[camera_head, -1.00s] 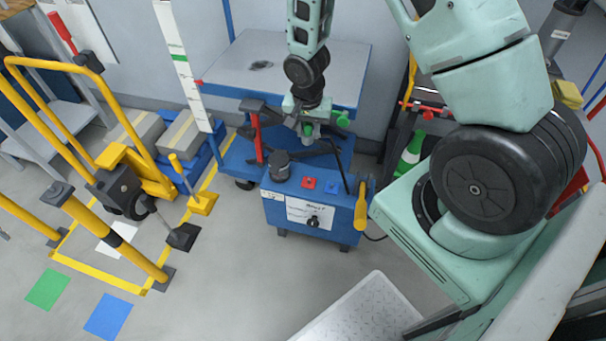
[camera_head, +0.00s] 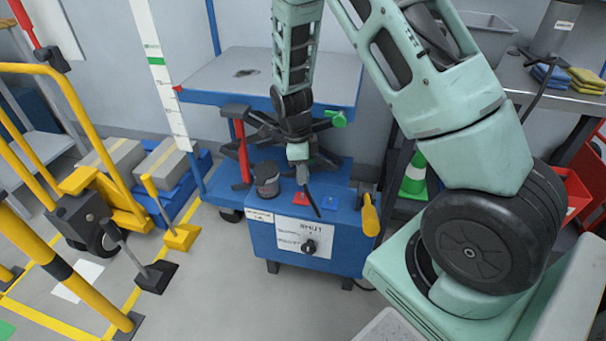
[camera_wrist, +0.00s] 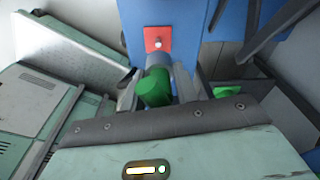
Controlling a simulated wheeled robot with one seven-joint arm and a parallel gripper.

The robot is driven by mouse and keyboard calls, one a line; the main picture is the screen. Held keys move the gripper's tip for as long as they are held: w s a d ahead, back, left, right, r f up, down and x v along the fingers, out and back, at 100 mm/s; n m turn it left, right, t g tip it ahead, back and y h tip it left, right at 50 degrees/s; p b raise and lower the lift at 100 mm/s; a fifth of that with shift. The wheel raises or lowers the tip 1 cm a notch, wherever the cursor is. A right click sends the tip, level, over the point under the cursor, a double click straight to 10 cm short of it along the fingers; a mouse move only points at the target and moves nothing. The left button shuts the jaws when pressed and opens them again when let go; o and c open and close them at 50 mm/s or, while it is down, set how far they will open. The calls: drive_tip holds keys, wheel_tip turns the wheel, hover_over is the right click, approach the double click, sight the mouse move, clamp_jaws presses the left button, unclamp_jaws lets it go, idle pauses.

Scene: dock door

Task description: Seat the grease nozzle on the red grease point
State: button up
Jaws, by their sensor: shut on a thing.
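The grease nozzle, a green cylinder (camera_wrist: 154,88) with a grey-blue part beyond it, is held in my gripper (camera_wrist: 158,80). The fingers close on it from both sides. The red grease point is a red square (camera_wrist: 157,38) with a small pale fitting, just past the nozzle in the wrist view. The nozzle covers its near edge there; I cannot tell whether they touch. In the head view the red grease point (camera_head: 300,198) lies on top of the blue box, and my gripper (camera_head: 299,158) hangs above it. The nozzle is hard to make out there.
A blue square (camera_head: 334,204) sits beside the red one on the blue box (camera_head: 262,237). A dark round cap (camera_head: 267,180) stands left, a yellow handle (camera_head: 370,214) right. A blue cart (camera_head: 280,75) stands behind. A thin black rod (camera_head: 312,203) crosses between the squares.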

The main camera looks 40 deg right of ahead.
sight(304, 194)
drive_tip(key=shift+f+b, duration=2.55)
drive_tip(key=shift+f, duration=0.2)
drive_tip(key=shift+r+p, duration=0.1)
drive_tip(key=shift+p, duration=0.65)
drive_tip(key=shift+f+b, duration=0.3)
drive_tip(key=shift+f, duration=0.4)
drive_tip(key=o, duration=0.8)
drive_tip(key=r+p, duration=0.7)
drive_tip(key=w+a+r+p, duration=0.1)
drive_tip(key=r+p, duration=0.2)
drive_tip(key=r, duration=0.1)
drive_tip(key=shift+p, duration=0.4)
